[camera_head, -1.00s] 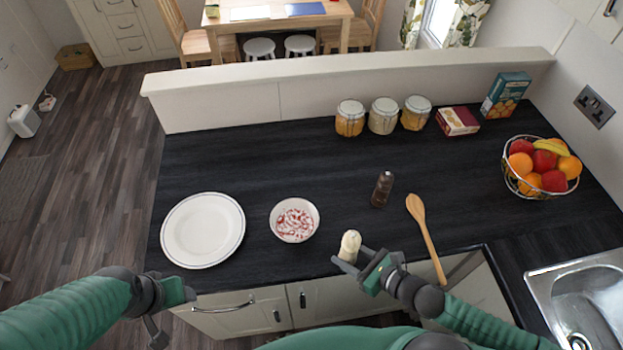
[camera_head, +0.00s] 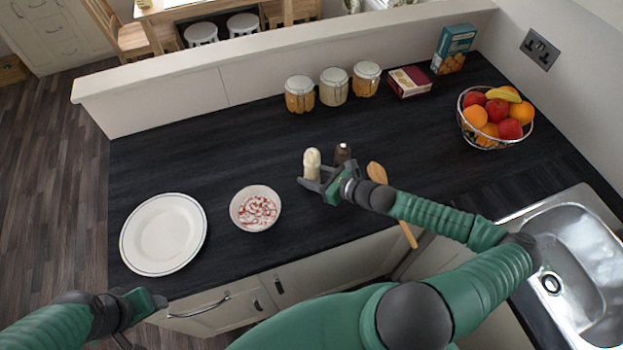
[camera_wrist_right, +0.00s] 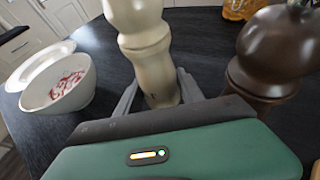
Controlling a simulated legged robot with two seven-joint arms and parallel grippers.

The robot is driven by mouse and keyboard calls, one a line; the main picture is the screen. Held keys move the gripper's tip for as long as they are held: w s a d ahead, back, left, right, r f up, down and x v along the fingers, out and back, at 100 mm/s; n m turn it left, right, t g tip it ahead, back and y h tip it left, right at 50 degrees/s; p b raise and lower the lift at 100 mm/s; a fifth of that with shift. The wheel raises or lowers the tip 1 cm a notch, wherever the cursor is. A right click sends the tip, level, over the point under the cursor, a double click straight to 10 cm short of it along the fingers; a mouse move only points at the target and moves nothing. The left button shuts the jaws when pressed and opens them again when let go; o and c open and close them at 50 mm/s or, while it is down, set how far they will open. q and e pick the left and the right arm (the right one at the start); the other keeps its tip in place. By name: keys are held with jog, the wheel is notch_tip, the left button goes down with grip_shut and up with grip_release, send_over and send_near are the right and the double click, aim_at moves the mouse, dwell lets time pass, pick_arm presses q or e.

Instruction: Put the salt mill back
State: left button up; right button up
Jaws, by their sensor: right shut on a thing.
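The cream salt mill (camera_head: 312,162) stands upright between the fingers of my right gripper (camera_head: 318,184), which is shut on its lower part. In the right wrist view the salt mill (camera_wrist_right: 148,60) fills the space between the fingers (camera_wrist_right: 160,92). I cannot tell whether its base touches the counter. The dark brown mill (camera_head: 342,153) is just to the right of it, partly hidden behind my right gripper; it also shows close by in the wrist view (camera_wrist_right: 272,55). My left gripper (camera_head: 140,318) is at the lower left, empty in front of the counter; its fingers are only partly visible.
A bowl with red-streaked contents (camera_head: 256,208) and a white plate (camera_head: 163,234) stand to the left. A wooden spoon (camera_head: 378,173) lies partly under my right arm. Jars (camera_head: 333,87), boxes (camera_head: 409,81) and a fruit basket (camera_head: 496,117) stand behind. The counter's back left is clear.

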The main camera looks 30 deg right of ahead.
jog(key=shift+s+a+f, duration=0.1)
jog(key=shift+a+f, duration=0.05)
jog(key=shift+f, duration=0.45)
jog(key=shift+a+f, duration=0.15)
jog(key=shift+f, duration=0.45)
jog(key=shift+a, duration=0.8)
jog(key=o, duration=1)
jog(key=shift+c, duration=0.2)
jog(key=shift+o, duration=1.2)
jog(key=shift+d, duration=0.1)
jog(key=shift+o, duration=0.7)
jog(key=shift+d+f, duration=0.1)
jog(key=shift+d, duration=0.15)
jog(key=shift+d+f, duration=0.1)
jog(key=shift+d, duration=0.3)
jog(key=shift+a, duration=0.5)
jog(key=shift+r, duration=0.3)
jog(key=b+v, duration=0.1)
jog(key=v, duration=1)
jog(key=shift+s+d, duration=0.3)
jog(key=shift+s, duration=0.05)
jog(key=shift+s+r, duration=0.1)
jog(key=shift+s, duration=0.05)
pick_arm(q)
jog(key=shift+s+a+f, duration=0.1)
jog(key=shift+a+f, duration=0.4)
jog(key=shift+a, duration=0.25)
